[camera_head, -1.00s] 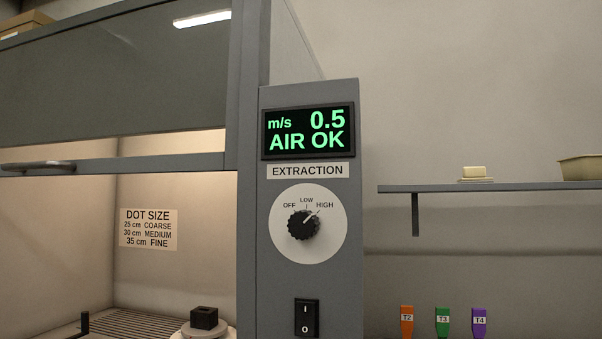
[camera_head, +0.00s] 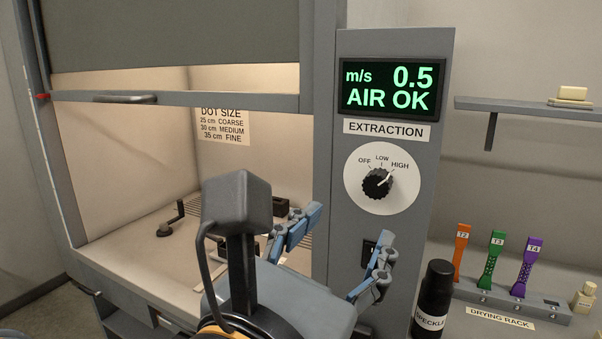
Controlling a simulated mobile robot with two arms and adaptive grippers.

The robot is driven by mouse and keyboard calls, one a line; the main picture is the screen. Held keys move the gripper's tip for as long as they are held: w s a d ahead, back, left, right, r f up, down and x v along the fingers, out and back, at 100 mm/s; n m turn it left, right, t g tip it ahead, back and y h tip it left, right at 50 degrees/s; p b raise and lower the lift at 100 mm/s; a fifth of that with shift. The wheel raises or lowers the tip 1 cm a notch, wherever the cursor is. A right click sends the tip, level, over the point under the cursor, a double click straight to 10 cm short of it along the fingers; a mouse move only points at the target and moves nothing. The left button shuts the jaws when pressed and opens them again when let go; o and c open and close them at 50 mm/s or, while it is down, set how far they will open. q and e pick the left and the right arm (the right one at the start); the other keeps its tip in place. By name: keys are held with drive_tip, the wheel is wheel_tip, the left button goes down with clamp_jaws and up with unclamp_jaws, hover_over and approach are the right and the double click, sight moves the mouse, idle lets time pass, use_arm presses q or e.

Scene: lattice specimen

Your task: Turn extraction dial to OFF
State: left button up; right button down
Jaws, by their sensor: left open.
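The extraction dial is a black knob (camera_head: 376,184) on a round white plate (camera_head: 403,199) marked OFF, LOW and HIGH. The knob's white mark points up and right, toward HIGH. The display (camera_head: 388,88) above it reads m/s 0.5, AIR OK. My left gripper (camera_head: 350,228) is in front of the panel, below and left of the knob. Its blue fingers are spread apart with nothing between them, and neither appears to touch the knob. The lower finger partly hides the black rocker switch (camera_head: 369,251). My right gripper is not in view.
The fume hood (camera_head: 195,99) stands open at left, its sash raised. A black SPECKLE bottle (camera_head: 434,290) stands at the panel's right, close to the gripper. A drying rack (camera_head: 510,302) holds orange, green and purple tagged pieces. A wall shelf (camera_head: 530,110) is at upper right.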

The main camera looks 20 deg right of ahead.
sight(375, 188)
use_arm(q)
drive_tip(key=p+x, duration=0.2)
drive_tip(key=x, duration=1.1)
drive_tip(key=shift+f, duration=0.1)
drive_tip(key=shift+c, duration=0.4)
drive_tip(key=c, duration=1.1)
